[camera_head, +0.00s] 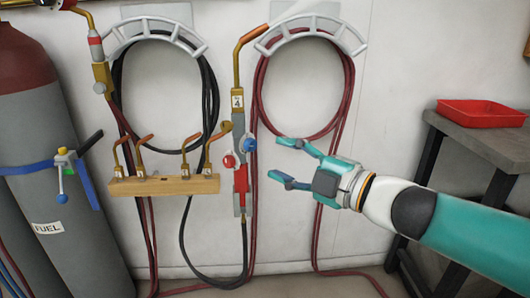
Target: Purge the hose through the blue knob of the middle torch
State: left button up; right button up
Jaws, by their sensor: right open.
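The middle torch (239,110) hangs upright on the wall between two hose hangers, with a brass body, a number 4 label and a red lower handle. Its blue knob (250,145) sits on the right side of the body. A red knob (229,161) sits on the left side. Red and dark hoses run from its lower end. My right gripper (284,161) is open and empty, just right of the blue knob and pointing at it, with a gap between. My left gripper is not in view.
A wooden rack (165,186) with several brass tips stands left of the torch. A grey fuel cylinder (55,150) with a blue strap is at the far left. A dark table (480,140) with a red tray (482,113) is at right. Coiled red hose (347,100) hangs above my gripper.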

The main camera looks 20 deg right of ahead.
jog(key=shift+v, duration=2.55)
